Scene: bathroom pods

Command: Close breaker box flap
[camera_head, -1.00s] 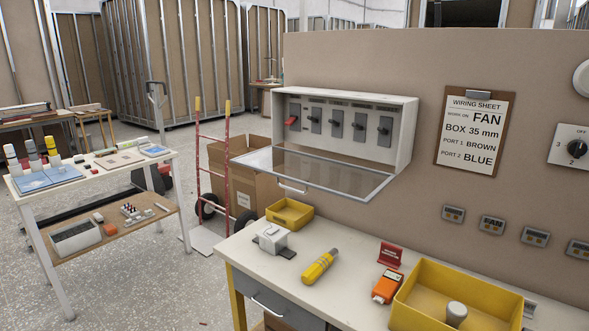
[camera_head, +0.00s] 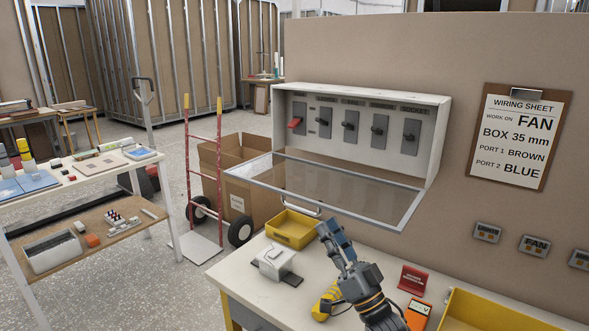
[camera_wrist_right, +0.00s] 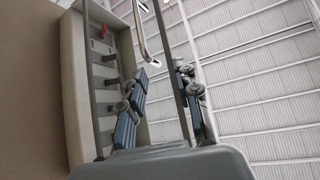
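The breaker box (camera_head: 437,130) is mounted on the brown panel, with a row of breaker switches inside; the leftmost lever is red. Its clear, grey-framed flap (camera_head: 404,214) is open, sticking out from the lower edge, with a handle (camera_head: 300,206) at its front. My right gripper (camera_head: 331,232) is below and in front of the flap, fingers upward. In the right wrist view my right gripper (camera_wrist_right: 163,98) has its fingers apart, with nothing held. The breaker box (camera_wrist_right: 75,85) and the handle (camera_wrist_right: 140,30) also show there. My left gripper is out of view.
Below is a workbench (camera_head: 225,275) with a yellow bin (camera_head: 290,228), a white device (camera_head: 274,262), a yellow tool (camera_head: 325,303), an orange meter (camera_head: 418,315) and a red sign (camera_head: 414,279). A hand truck (camera_head: 190,170) stands left. A wiring sheet (camera_head: 520,135) hangs right.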

